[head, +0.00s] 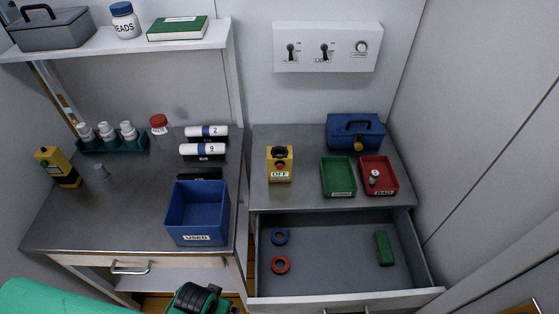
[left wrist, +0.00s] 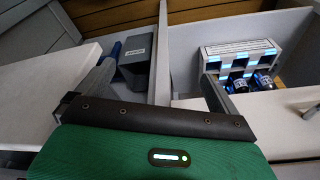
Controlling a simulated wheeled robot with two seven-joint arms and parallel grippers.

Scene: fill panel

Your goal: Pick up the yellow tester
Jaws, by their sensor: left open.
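The yellow tester (head: 57,167) is a yellow and black handheld device with a small green patch. It stands at the left end of the left worktop in the head view. My left gripper (left wrist: 157,75) shows in the left wrist view with its two grey fingers spread and nothing between them. It is over open compartments, and the tester is not in that view. In the head view, green and black arm parts show at the bottom left, well in front of the tester; the fingertips are not visible there. My right gripper is not in view.
A yellow OFF switch box (head: 280,164) stands on the right counter above an open drawer (head: 335,295). A shelf (head: 115,43) overhangs the back left.

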